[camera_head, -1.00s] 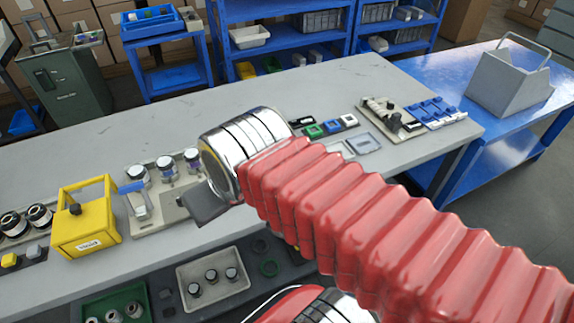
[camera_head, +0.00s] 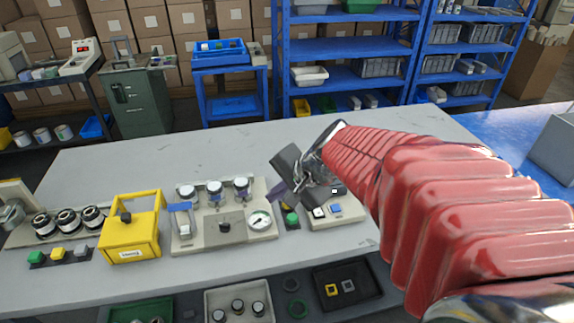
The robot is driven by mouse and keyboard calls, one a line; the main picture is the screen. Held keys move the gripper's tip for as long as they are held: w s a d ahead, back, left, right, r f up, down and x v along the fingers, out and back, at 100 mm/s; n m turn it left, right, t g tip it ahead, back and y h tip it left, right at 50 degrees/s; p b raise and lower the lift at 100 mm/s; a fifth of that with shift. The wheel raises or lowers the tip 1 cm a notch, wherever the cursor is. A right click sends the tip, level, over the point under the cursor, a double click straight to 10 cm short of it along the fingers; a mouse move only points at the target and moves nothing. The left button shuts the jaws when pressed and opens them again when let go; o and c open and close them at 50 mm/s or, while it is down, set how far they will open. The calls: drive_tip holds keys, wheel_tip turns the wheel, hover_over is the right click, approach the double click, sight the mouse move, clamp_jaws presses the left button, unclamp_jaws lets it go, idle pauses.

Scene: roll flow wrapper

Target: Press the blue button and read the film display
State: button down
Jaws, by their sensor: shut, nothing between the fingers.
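The blue button (camera_head: 336,209) is a small blue square on a pale panel (camera_head: 357,213) at the right of the bench group. A white square button (camera_head: 318,212) is just left of it. My gripper (camera_head: 281,186) is shut and empty, above and left of the blue button, apart from it in the picture. My wrist and red arm come in from the right and hide the back of the panel. A small dark-framed part (camera_head: 338,190) shows partly under the wrist; I cannot tell what it is. I cannot make out the film display or any reading.
A round dial (camera_head: 260,221) and capped jars (camera_head: 214,187) stand on a grey unit left of my gripper. A green button (camera_head: 292,218) sits between that unit and the panel. A yellow box (camera_head: 130,240) is farther left. The back of the grey bench (camera_head: 130,150) is clear.

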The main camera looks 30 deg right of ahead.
drive_tip(key=w+d+f+m+t+h, duration=0.1)
drive_tip(key=w+d+f+m, duration=0.2)
drive_tip(key=d+m, duration=0.55)
drive_tip(key=m+t+h, duration=0.1)
drive_tip(key=m+h, duration=0.1)
drive_tip(key=m, duration=0.4)
hover_over(338, 210)
wheel_tip(338, 210, down, 4)
drive_tip(key=shift+f, duration=0.2)
drive_tip(key=shift+f, duration=4.4)
drive_tip(key=shift+f, duration=0.15)
drive_tip(key=shift+f, duration=0.25)
